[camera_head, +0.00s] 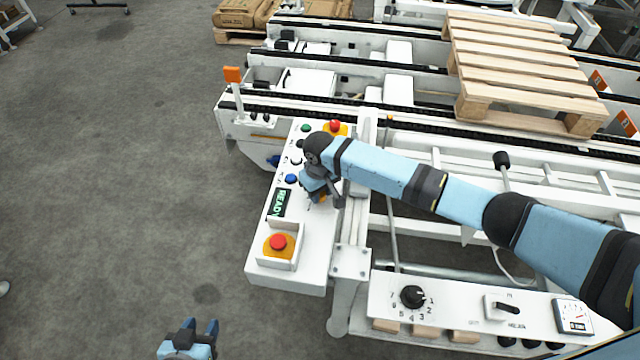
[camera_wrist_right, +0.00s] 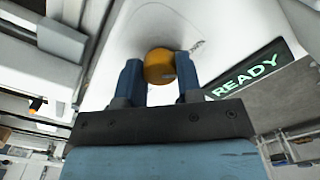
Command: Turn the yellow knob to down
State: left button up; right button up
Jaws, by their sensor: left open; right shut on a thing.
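The yellow knob (camera_wrist_right: 157,66) sits on the white control panel (camera_head: 308,240). In the right wrist view it is between the two blue fingers of my right gripper (camera_wrist_right: 160,76), which is shut on it. In the head view the right gripper (camera_head: 322,195) reaches down onto the panel and covers most of the knob, with only a bit of yellow showing. Which way the knob points is hard to make out. My left gripper (camera_head: 200,330) is open and empty at the bottom edge, over the floor and away from the panel.
The panel also bears a READY display (camera_head: 279,203), a red emergency button (camera_head: 278,242) in a white guard, another red button (camera_head: 335,125) and blue buttons (camera_head: 291,179). A black numbered dial (camera_head: 412,296) is on a lower panel. A wooden pallet (camera_head: 520,60) lies on the conveyor. Floor at left is clear.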

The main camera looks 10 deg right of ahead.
jog(key=shift+n, duration=0.4)
jog(key=shift+p, duration=0.35)
jog(key=shift+n, duration=0.3)
jog(key=o, duration=0.9)
notch_tip(320, 180, up, 14)
jog(key=shift+f+p, duration=0.1)
jog(key=shift+p, duration=0.2)
